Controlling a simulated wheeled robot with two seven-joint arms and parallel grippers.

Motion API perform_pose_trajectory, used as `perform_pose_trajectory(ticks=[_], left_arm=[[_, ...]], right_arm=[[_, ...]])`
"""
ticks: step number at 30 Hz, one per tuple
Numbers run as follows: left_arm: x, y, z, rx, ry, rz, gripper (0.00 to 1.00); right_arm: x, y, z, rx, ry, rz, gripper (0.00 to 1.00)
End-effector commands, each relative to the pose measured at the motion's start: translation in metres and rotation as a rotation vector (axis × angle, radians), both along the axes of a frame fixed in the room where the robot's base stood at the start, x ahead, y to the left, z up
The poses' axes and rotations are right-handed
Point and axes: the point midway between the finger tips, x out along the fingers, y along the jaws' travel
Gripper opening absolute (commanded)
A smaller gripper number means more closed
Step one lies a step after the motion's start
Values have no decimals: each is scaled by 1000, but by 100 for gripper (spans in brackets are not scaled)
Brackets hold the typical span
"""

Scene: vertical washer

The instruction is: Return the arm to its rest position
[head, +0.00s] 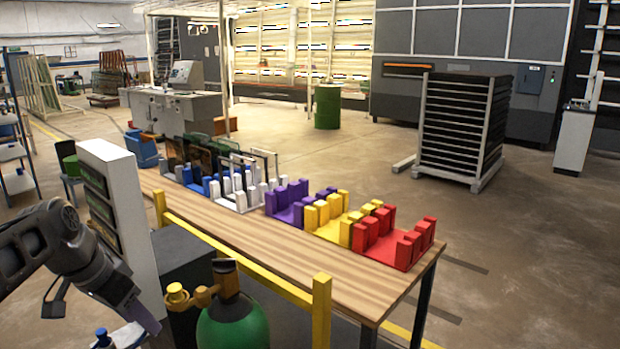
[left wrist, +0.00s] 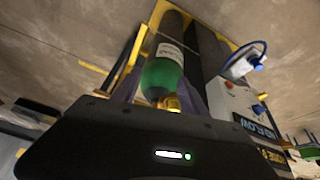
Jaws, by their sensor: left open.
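My left arm comes in from the left edge of the head view. Its gripper (head: 140,312) hangs low, pointing down and to the right, in front of a white panel (head: 120,190). In the left wrist view the two fingers stand apart, and nothing is seen held between them. A green gas cylinder (left wrist: 160,76) shows beyond the fingers there. The same green cylinder (head: 233,325) stands right of the gripper in the head view, with a visible gap. My right gripper is in neither view.
A wooden table (head: 350,296) carries a row of red (head: 395,240), yellow (head: 340,215), purple (head: 288,203), white and blue racks. A yellow rail (head: 240,262) runs along its near side. A black slotted rack (head: 455,125) stands on open floor beyond.

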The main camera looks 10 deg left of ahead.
Motion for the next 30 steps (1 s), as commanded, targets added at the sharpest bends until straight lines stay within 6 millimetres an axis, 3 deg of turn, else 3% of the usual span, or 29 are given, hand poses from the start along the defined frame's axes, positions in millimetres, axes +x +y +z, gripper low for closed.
perform_pose_trajectory(ticks=[8, 11, 14, 17, 21, 25, 27, 30], left_arm=[[33, -48, -110, -61, 65, 47, 51], [37, -81, -174, -96, 106, 80, 51], [27, -121, -246, -134, 155, 126, 51], [0, -164, -314, -171, 206, 178, 51], [-62, -220, -393, -216, 283, 264, 51], [-131, -260, -440, -245, 349, 341, 51], [-163, -274, -453, -256, 376, 377, 51], [-195, -287, -463, -265, 400, 413, 51]], right_arm=[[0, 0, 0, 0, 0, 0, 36], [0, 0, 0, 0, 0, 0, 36], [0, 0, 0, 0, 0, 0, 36], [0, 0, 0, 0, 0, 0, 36], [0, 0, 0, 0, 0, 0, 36], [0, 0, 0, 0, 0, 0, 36], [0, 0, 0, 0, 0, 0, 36], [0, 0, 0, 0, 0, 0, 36]])
